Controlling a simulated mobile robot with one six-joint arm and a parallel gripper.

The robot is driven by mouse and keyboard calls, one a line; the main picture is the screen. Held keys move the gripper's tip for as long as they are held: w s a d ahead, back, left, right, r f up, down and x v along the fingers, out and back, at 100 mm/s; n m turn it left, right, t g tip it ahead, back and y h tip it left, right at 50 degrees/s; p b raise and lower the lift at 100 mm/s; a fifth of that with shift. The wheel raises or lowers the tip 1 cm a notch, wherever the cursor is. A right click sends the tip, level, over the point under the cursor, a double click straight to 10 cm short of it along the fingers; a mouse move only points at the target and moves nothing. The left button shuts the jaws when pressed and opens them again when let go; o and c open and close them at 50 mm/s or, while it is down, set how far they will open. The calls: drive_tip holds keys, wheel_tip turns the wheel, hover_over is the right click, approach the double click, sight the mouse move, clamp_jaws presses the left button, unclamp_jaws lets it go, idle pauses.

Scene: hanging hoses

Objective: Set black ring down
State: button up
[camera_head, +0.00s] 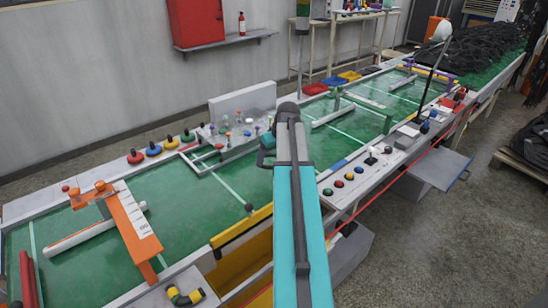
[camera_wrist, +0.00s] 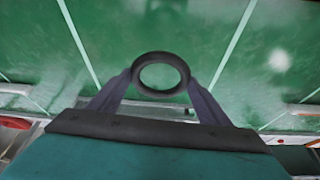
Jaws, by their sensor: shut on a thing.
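The black ring (camera_wrist: 160,92) is between the two fingers of my gripper (camera_wrist: 160,96) in the wrist view. The gripper is shut on it, with a finger against each side. Through the ring's hole I see green table surface (camera_wrist: 110,25). The gap between ring and table cannot be judged. In the head view my arm reaches out over the long green table (camera_head: 100,260), and the gripper and ring at its far end are hidden behind the arm.
An orange bracket with a scale (camera_head: 138,225) stands at the left. Several coloured knobs (camera_head: 154,149) line the back edge, near a clear tray of small parts (camera_head: 235,128). Buttons (camera_head: 338,183) sit on the front rail. Green surface (camera_head: 235,185) left of my arm is mostly clear.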

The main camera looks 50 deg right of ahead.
drive_tip(key=w+a+r+n, duration=0.1)
drive_tip(key=w+a+r, duration=0.2)
drive_tip(key=a, duration=0.9)
drive_tip(key=w+a+r, duration=0.2)
drive_tip(key=w+a, duration=0.1)
drive_tip(key=a, duration=0.9)
drive_tip(key=w+a+r+n, duration=0.1)
drive_tip(key=w+a+r, duration=0.25)
drive_tip(key=a, duration=0.85)
drive_tip(key=s+a+r+y, duration=0.1)
drive_tip(key=s+a+r, duration=0.1)
drive_tip(key=a, duration=1.2)
drive_tip(key=shift+r, duration=0.3)
drive_tip(key=shift+s, duration=0.15)
